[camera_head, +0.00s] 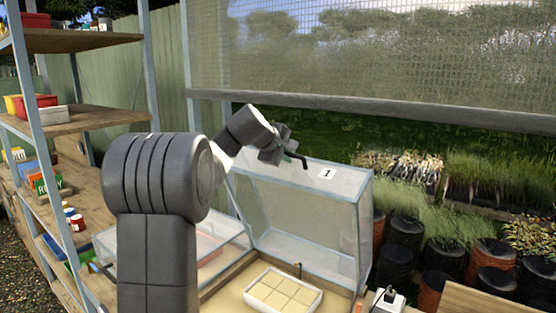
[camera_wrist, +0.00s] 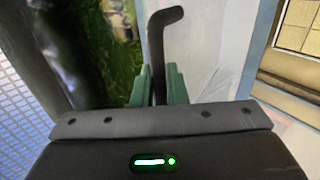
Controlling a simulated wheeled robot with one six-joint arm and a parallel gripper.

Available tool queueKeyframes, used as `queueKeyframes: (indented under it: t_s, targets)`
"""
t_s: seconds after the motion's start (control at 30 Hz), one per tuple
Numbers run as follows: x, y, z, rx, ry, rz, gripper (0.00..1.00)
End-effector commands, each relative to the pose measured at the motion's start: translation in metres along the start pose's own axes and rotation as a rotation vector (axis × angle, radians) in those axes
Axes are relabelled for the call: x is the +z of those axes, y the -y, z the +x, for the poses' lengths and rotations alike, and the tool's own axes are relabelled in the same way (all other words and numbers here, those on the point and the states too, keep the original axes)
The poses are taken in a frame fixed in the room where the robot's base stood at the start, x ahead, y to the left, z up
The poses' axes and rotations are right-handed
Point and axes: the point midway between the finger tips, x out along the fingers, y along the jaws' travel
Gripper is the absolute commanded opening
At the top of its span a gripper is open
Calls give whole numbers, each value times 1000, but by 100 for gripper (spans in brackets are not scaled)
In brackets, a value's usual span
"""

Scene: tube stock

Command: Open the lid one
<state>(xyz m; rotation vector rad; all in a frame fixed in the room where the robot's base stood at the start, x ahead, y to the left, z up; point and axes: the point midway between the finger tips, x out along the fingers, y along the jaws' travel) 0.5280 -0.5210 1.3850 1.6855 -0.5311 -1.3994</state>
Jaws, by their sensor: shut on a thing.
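Lid one (camera_head: 335,210), a clear pale-framed cover with a white "1" label (camera_head: 327,173), stands steeply raised, its underside open toward the tray below. My gripper (camera_head: 283,151) is at the lid's upper edge, left of the label. In the wrist view, the green fingers of my gripper (camera_wrist: 160,86) are shut on a dark bent handle (camera_wrist: 163,30). The handle's bent end (camera_head: 297,158) also shows in the head view. The fingertips are small and partly hidden in the head view.
A white tray with tan blocks (camera_head: 261,305) sits in the open box under lid one. Another clear lid (camera_head: 220,238) lies lower to the left, partly hidden by my arm. Shelves (camera_head: 95,118) stand at left. Several dark pots (camera_head: 397,255) and a white socket block (camera_head: 387,299) are at right.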

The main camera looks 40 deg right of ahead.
Motion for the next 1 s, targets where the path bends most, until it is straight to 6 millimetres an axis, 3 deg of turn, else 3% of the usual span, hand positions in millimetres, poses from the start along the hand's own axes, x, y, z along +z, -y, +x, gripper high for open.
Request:
queueKeyframes:
  t_s: [0.63, 0.67, 0.73, 1.0]
  targets:
    - [2, -8, 7, 0, 0, 1, 0]
    - [2, -8, 7, 0, 0, 1, 18]
    - [2, -8, 7, 0, 0, 1, 30]
    - [2, -8, 6, 0, 1, 0, 30]
